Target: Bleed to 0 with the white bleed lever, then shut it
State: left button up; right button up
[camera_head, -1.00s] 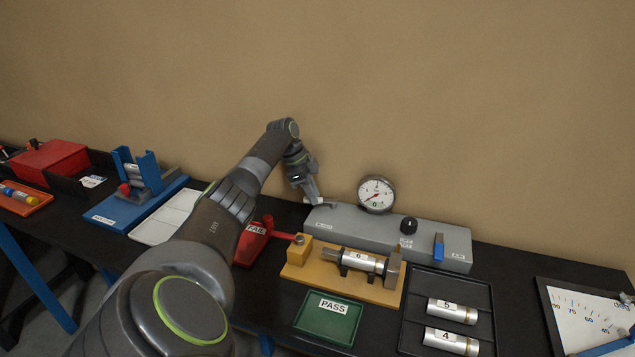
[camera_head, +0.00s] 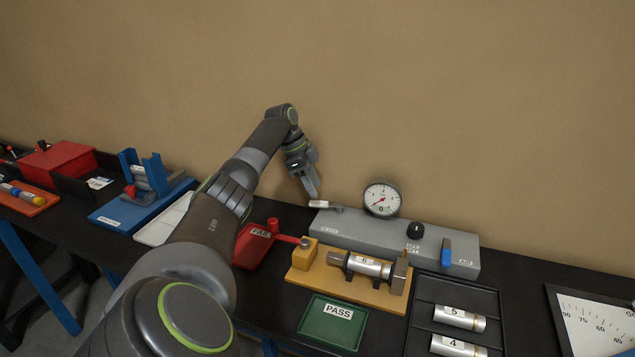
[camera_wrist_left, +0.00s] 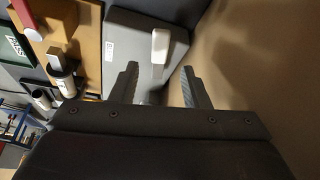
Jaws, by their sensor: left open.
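The white bleed lever (camera_head: 325,205) lies at the back left end of the grey test box (camera_head: 352,232). It also shows in the left wrist view (camera_wrist_left: 160,48), ahead of and between the finger lines. My left gripper (camera_head: 314,194) is open, just above and beside the lever's left part. In the left wrist view its two fingers (camera_wrist_left: 160,86) stand apart with nothing clamped between them. The round gauge (camera_head: 382,199) stands behind the box. Its red needle points to the lower left, and the exact reading is too small to tell. My right gripper is not in view.
A black knob (camera_head: 415,231) and a blue lever (camera_head: 446,252) sit on the box's right part. In front are a yellow fixture (camera_head: 300,275) holding a cylinder, a red FAIL tray (camera_head: 248,250) and a green PASS tray (camera_head: 325,333). The wall stands close behind.

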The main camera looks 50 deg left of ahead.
pick_arm(q)
jog(key=b+v, duration=0.1)
jog(key=v, duration=1.2)
jog(key=shift+b, duration=0.4)
jog(key=shift+f, duration=0.1)
